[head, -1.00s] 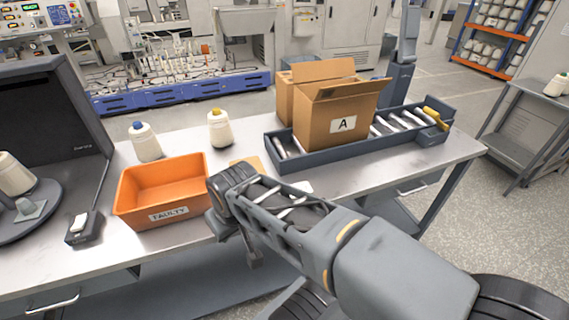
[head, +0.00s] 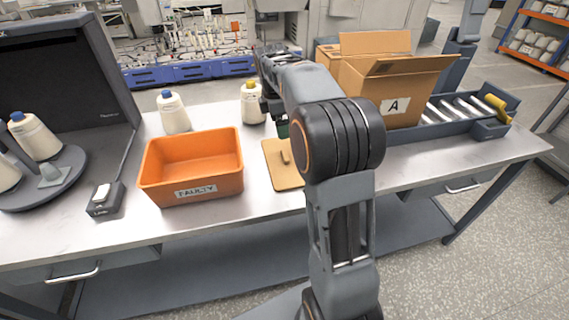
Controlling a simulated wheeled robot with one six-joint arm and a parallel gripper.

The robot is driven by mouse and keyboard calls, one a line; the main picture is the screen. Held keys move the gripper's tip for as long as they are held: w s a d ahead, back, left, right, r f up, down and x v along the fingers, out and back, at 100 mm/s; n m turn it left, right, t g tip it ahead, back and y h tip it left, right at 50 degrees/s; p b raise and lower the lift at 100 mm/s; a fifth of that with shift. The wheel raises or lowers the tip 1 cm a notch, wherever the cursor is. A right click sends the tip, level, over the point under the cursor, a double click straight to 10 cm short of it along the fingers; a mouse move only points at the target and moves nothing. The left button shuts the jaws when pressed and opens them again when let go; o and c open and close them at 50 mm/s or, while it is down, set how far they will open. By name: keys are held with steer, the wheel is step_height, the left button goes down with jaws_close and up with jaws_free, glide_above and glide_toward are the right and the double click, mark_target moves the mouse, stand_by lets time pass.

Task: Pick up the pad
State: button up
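A flat tan board with a small raised grip, which looks like the pad (head: 284,176), lies on the bench right of the orange bin. My arm hides part of its right side. My gripper (head: 268,106) is beyond the pad, beside the white bobbin with a yellow top (head: 253,104). The fingers are small, dark and partly covered by my arm, so I cannot tell whether they are open or hold anything. A small dark green thing (head: 283,131) shows below my gripper, mostly hidden.
The orange bin (head: 192,192) marked FAULTY stands left of the pad. A blue-topped bobbin (head: 173,113) stands behind it. Carton A (head: 398,85) sits on a roller conveyor (head: 490,127) at right. A small black device (head: 104,199) and a round turntable (head: 66,187) are at left.

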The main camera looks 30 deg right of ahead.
mark_target(285, 154)
steer(key=f, duration=0.4)
steer(key=d+f+b, duration=0.1)
steer(key=f, duration=0.8)
steer(key=shift+d, duration=0.25)
steer(key=c, duration=1)
